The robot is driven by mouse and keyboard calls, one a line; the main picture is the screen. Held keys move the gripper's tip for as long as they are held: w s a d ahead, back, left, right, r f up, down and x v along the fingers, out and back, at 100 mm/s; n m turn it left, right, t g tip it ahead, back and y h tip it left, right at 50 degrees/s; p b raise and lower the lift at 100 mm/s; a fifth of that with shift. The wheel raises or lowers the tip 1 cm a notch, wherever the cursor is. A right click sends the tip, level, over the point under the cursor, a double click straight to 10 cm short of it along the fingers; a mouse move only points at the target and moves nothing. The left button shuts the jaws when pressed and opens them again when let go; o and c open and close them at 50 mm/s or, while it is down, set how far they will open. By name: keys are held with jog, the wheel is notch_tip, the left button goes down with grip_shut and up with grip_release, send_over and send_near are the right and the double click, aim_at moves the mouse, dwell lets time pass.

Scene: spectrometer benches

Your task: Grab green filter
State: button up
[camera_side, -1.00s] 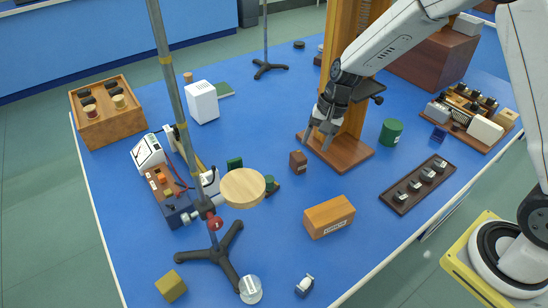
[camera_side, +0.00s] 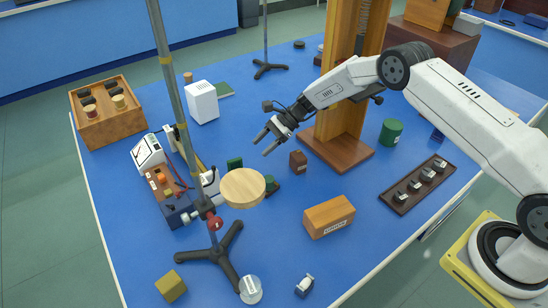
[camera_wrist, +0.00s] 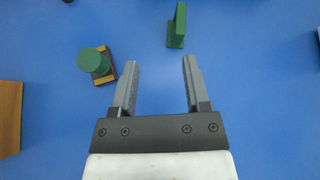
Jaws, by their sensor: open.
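The green filter (camera_side: 234,163) is a small upright green block on the blue bench, left of my gripper in the side view. In the wrist view the green filter (camera_wrist: 177,26) stands beyond the fingertips, a little right of centre. My gripper (camera_side: 261,148) is open and empty above the bench, its fingers pointing down and left. In the wrist view both fingers of my gripper (camera_wrist: 160,64) are spread with only blue surface between them.
A green cylinder on a dark base (camera_wrist: 92,61) stands left of the fingers in the wrist view. A pale wooden disc (camera_side: 243,188), a metal stand pole (camera_side: 175,100), a small brown block (camera_side: 298,161) and a wooden tower (camera_side: 340,130) are close by.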

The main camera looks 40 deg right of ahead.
aim_at(239, 158)
jog(key=shift+w+a+f+m+t+y, duration=0.25)
jog(key=shift+w+f+m+y, duration=0.4)
jog(key=shift+f+y, duration=0.05)
jog(key=shift+w+a+f+m+t+y, duration=0.2)
jog(key=shift+w+f+m+t+y, duration=0.05)
jog(key=shift+w+f+m+y, duration=0.4)
jog(key=shift+a, duration=0.1)
jog(key=shift+x, duration=1.2)
jog(key=shift+a, duration=0.1)
jog(key=shift+x, duration=2.5)
grip_shut()
